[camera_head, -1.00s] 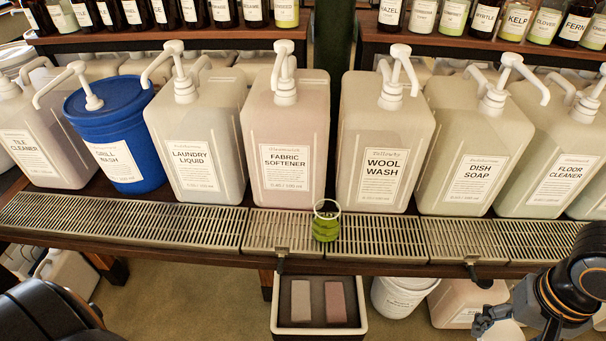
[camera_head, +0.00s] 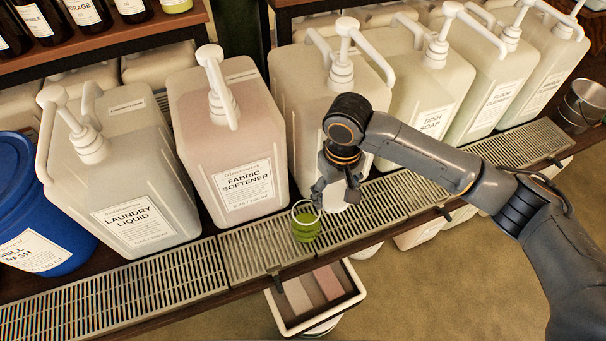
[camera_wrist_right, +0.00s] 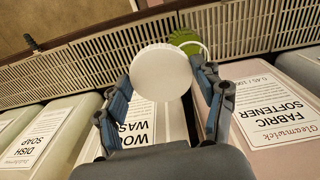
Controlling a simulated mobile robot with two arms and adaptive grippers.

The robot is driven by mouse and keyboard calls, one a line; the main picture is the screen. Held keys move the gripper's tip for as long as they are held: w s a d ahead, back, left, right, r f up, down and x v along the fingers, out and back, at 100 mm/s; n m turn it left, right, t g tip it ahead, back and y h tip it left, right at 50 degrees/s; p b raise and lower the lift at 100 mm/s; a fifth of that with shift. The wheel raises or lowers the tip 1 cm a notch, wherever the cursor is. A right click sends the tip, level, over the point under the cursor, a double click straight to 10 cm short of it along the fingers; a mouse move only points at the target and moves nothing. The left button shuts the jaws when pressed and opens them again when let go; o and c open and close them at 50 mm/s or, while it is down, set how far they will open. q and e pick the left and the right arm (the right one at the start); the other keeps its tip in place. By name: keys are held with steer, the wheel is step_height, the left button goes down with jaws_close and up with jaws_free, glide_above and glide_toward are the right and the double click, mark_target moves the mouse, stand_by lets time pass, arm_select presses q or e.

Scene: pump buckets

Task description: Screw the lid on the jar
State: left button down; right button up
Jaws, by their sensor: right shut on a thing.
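The jar (camera_head: 305,222) is clear with green contents and an uncovered rim. It stands upright on the slotted drip grate in front of the fabric softener. My right gripper (camera_head: 330,192) is just right of the jar and shut on the round white lid (camera_head: 336,203). In the right wrist view the lid (camera_wrist_right: 157,72) sits between the two fingertips (camera_wrist_right: 160,82), face toward the camera. The jar (camera_wrist_right: 188,42) shows partly behind it there, so lid and jar appear apart. The lid is partly hidden by the gripper in the head view. My left gripper is out of view.
Large pump jugs line the back, including fabric softener (camera_head: 240,165) and laundry liquid (camera_head: 135,190). My right arm passes in front of the dish soap (camera_head: 440,110). A tray with two blocks (camera_head: 272,310) is below the shelf edge. A metal bucket (camera_head: 580,105) stands far right.

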steer(key=shift+w+a+f+n+b, duration=0.3)
steer(key=shift+a+f+n+b, duration=0.25)
steer(key=shift+a+f, duration=0.45)
steer(key=shift+w+a+f+n+b, duration=0.25)
steer(key=shift+a+f+n+b, duration=0.25)
steer(key=shift+a+f, duration=0.5)
steer(key=shift+w+a+f+n+b, duration=0.3)
steer(key=shift+a+f+n+b, duration=0.25)
steer(key=shift+a+f, duration=0.4)
arm_select(q)
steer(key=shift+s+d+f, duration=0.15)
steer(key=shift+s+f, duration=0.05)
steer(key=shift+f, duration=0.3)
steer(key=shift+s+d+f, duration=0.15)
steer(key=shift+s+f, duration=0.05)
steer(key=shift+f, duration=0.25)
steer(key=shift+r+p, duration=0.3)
steer(key=shift+p, duration=0.05)
arm_select(e)
steer(key=shift+f, duration=0.35)
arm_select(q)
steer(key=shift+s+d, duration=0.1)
arm_select(e)
steer(key=shift+f, duration=0.95)
steer(key=o, duration=0.8)
steer(key=shift+c, duration=0.2)
